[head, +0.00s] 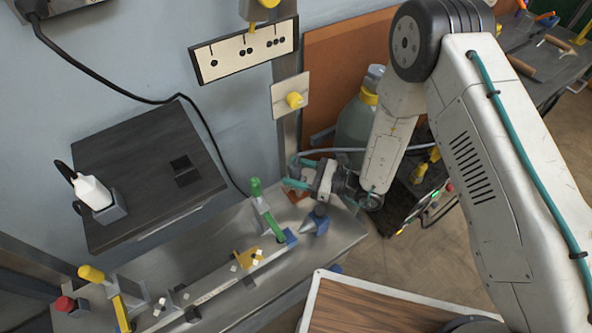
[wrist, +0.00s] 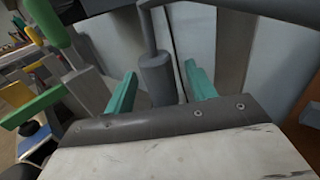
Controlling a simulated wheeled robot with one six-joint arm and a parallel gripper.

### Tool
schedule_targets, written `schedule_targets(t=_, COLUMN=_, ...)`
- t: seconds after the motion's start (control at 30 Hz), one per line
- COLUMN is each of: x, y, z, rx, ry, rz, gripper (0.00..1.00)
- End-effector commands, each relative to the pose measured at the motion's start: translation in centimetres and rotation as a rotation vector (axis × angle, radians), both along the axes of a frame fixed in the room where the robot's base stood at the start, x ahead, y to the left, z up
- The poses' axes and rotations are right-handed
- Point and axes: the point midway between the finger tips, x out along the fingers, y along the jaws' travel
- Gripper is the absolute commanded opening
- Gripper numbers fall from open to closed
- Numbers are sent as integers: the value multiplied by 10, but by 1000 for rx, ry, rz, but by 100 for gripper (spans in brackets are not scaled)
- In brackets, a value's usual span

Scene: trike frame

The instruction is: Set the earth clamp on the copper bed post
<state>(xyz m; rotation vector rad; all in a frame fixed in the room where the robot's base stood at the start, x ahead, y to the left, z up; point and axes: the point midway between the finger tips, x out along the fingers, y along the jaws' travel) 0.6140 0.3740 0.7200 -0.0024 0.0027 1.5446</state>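My gripper (head: 292,172) is at the back right end of the grey metal bed. Its two teal fingers are spread apart in the wrist view (wrist: 160,85). A grey cylindrical body with a thin neck, probably the earth clamp (wrist: 158,76), shows between the fingers, with visible gaps beside it. I cannot tell the clamp apart in the head view. A reddish-brown piece (head: 299,197), possibly the copper post, shows just below my gripper on the bed and is partly hidden.
A green-handled toggle clamp (head: 268,212) stands left of my gripper. A dark blue-grey cone-shaped part (head: 315,221) stands close in front. A grey cable (head: 340,150) runs right, past a green gas bottle (head: 356,122). The wall is behind the bed (head: 345,232).

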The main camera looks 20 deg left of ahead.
Motion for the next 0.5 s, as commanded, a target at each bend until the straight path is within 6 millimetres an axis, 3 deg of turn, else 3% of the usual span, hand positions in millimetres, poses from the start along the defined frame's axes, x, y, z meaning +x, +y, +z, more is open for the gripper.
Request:
schedule_targets(t=0.27, x=1, y=-9, z=0, rx=1, ry=0, rz=-2, gripper=56)
schedule_targets(t=0.5, x=0, y=-49, z=0, rx=1, ry=1, rz=-4, gripper=56)
